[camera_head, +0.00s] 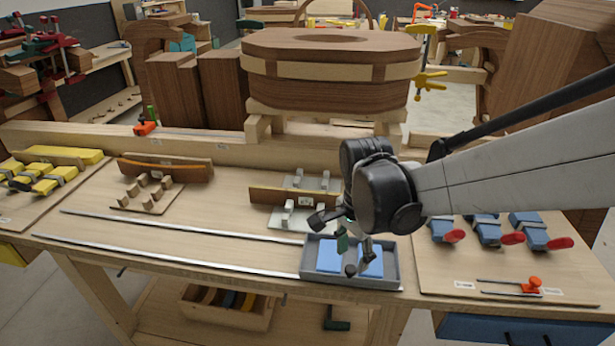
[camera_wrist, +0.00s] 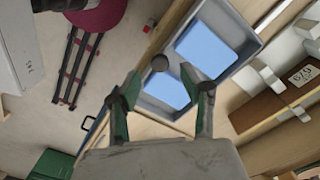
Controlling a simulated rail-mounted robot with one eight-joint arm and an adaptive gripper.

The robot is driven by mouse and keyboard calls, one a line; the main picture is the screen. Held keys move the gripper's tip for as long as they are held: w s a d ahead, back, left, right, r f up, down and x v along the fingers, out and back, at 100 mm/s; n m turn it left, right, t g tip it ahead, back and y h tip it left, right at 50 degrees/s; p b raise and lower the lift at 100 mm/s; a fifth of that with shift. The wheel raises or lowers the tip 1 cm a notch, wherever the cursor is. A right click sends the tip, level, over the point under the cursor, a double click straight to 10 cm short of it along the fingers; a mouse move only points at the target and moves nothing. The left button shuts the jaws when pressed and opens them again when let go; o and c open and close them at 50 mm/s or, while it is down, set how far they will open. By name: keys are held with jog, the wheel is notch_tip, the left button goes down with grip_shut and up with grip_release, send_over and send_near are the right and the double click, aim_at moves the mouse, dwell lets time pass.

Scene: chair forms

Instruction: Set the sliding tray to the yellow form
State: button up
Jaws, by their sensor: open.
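The sliding tray (camera_head: 393,277) is a grey shallow box with two light-blue pads. It sits at the right end of two metal rails (camera_head: 180,227) on the bench. A dark round knob (camera_head: 350,270) stands at its near side; tray (camera_wrist: 258,42) and knob (camera_wrist: 160,63) also show in the wrist view. My gripper (camera_head: 356,247) is open over the tray. In the wrist view my gripper (camera_wrist: 160,92) has its fingers apart, with the knob appearing between and beyond the tips; contact cannot be told. Yellow blocks (camera_head: 50,178), likely the yellow form, lie on a board at far left.
A form with a brown curved strip (camera_head: 165,170) and a grey-blocked form (camera_head: 300,208) stand behind the rails. Blue clamps with red handles (camera_head: 490,230) lie at right. A large wooden piece (camera_head: 330,75) stands at the back. The rails left of the tray look clear.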

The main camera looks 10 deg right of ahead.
aim_at(351, 268)
jog(key=shift+f, duration=2.05)
jog(key=shift+c, duration=0.4)
grip_shut()
